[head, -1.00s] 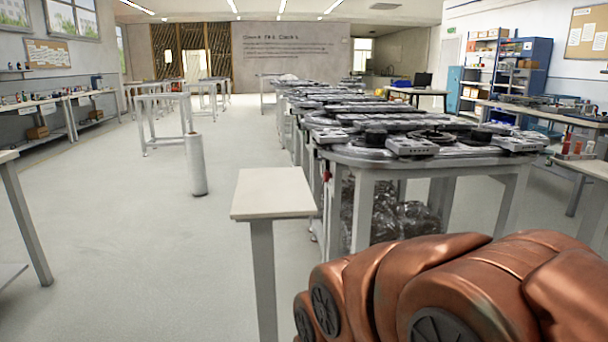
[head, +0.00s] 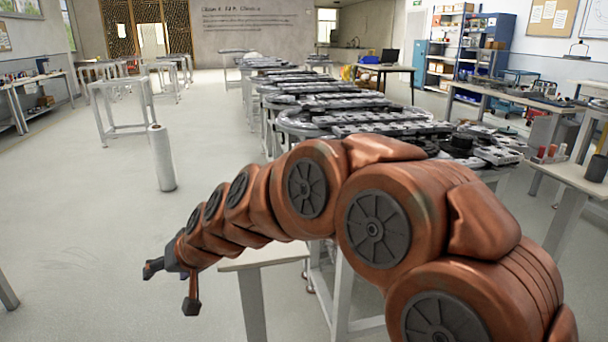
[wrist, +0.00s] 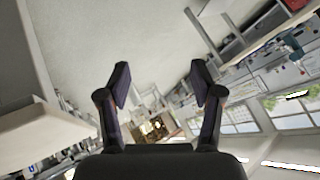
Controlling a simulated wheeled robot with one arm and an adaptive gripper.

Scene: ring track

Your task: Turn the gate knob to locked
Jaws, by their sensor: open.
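My gripper (head: 170,283) is at the end of my copper-coloured arm, low and left of centre in the head view, over open floor beside a small pale-topped stand. In the wrist view my gripper (wrist: 161,85) shows two dark fingers spread apart with nothing between them. I cannot make out a gate or a gate knob in either view. My arm hides part of the near end of the long track table (head: 380,128).
The small stand (head: 262,256) is partly behind my arm. A white cylinder (head: 163,158) stands on the floor to the left. White tables (head: 122,85) stand further back left. Shelves and benches line the right. Open floor lies left of my arm.

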